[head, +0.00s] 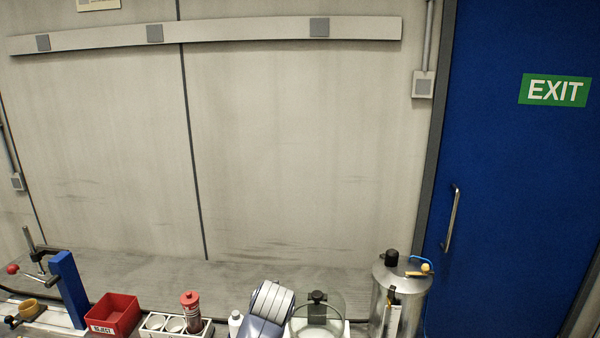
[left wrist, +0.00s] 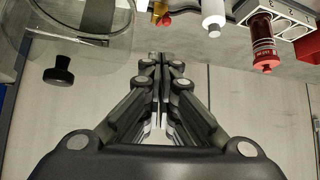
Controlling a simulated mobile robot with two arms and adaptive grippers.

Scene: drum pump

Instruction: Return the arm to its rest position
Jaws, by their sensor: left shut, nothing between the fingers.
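My left gripper (left wrist: 158,65) shows in the left wrist view, its two fingers together with nothing between them. That view looks upside down, with the table at the top and the wall below. The gripper stands clear of the things around it in that picture. I cannot make out the left gripper in the head view. My right gripper is in neither view.
Along the table's bottom edge stand a red REJECT bin (head: 113,313), a red bottle (head: 191,312), a white holder (head: 163,324), a glass vessel (head: 336,312) and a steel drum (head: 412,293). A blue post (head: 69,290) stands left.

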